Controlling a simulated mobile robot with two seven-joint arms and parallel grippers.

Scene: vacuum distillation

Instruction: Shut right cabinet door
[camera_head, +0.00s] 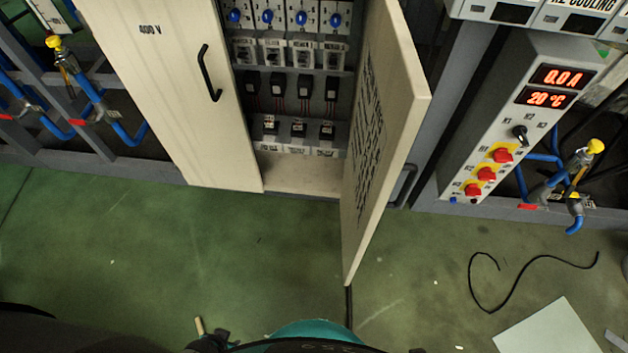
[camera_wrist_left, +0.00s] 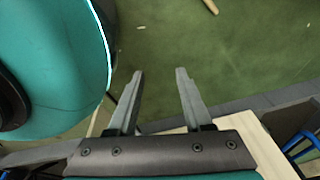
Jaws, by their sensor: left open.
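The right cabinet door (camera_head: 385,130) is a cream panel standing wide open, swung out towards me, with printed text on its inner face. A dark handle (camera_head: 405,186) shows beyond its outer side. The left cabinet door (camera_head: 180,80), marked 400 V with a black handle, is shut. My left gripper (camera_wrist_left: 160,73) is open and empty above the green floor in the left wrist view. In the head view it shows only as a dark part (camera_head: 208,341) at the bottom edge, well apart from the right door. My right gripper is not seen.
Inside the open cabinet are blue knobs (camera_head: 268,16), switches and wires. A control box (camera_head: 520,115) with red displays stands to the right. A black cable (camera_head: 515,290) and a pale sheet (camera_head: 548,328) lie on the floor. The floor (camera_head: 200,235) before the left door is mostly clear.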

